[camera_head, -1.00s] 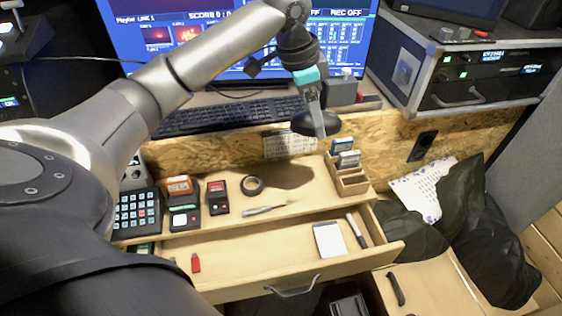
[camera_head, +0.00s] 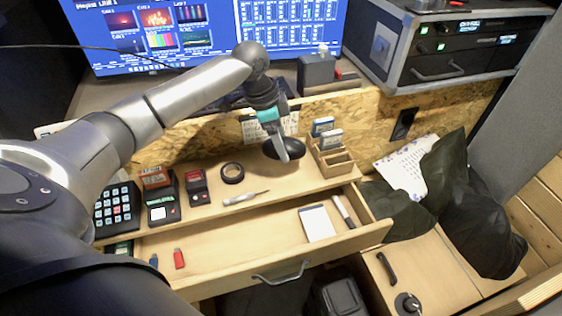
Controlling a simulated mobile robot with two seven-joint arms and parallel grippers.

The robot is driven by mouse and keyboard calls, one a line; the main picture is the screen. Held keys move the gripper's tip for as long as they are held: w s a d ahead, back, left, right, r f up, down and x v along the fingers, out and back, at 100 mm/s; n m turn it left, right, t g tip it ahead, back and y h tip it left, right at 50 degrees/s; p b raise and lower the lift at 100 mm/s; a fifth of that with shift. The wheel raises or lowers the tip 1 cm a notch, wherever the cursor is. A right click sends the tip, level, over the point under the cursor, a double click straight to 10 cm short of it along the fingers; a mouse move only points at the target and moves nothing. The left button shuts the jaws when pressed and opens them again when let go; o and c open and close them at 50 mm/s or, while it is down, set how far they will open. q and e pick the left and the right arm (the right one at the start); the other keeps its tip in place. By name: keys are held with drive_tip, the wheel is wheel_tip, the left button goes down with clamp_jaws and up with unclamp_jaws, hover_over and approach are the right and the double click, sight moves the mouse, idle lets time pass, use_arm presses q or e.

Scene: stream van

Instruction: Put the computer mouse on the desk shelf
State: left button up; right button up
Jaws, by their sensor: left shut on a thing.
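The computer mouse (camera_head: 291,149) is dark and rounded. My left gripper (camera_head: 281,150) is shut on it and holds it at the right part of the desk shelf (camera_head: 212,208), beside the wooden organizer. I cannot tell whether the mouse touches the shelf surface. The desk shelf is a light wood board in front of a chipboard panel. My right gripper is not in view.
On the shelf are a wooden organizer (camera_head: 335,165) with cards, a roll of black tape (camera_head: 232,173), a pen-like tool (camera_head: 246,198), small devices and a keypad (camera_head: 117,208). An open drawer (camera_head: 250,250) juts out below. The shelf's middle front has free room.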

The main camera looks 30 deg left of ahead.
sight(281, 169)
use_arm(q)
wheel_tip(281, 169, down, 6)
drive_tip(key=shift+r+b, duration=0.2)
drive_tip(key=shift+b, duration=0.55)
drive_tip(key=shift+f, duration=0.3)
drive_tip(key=shift+r, duration=0.1)
drive_tip(key=o, duration=1.3)
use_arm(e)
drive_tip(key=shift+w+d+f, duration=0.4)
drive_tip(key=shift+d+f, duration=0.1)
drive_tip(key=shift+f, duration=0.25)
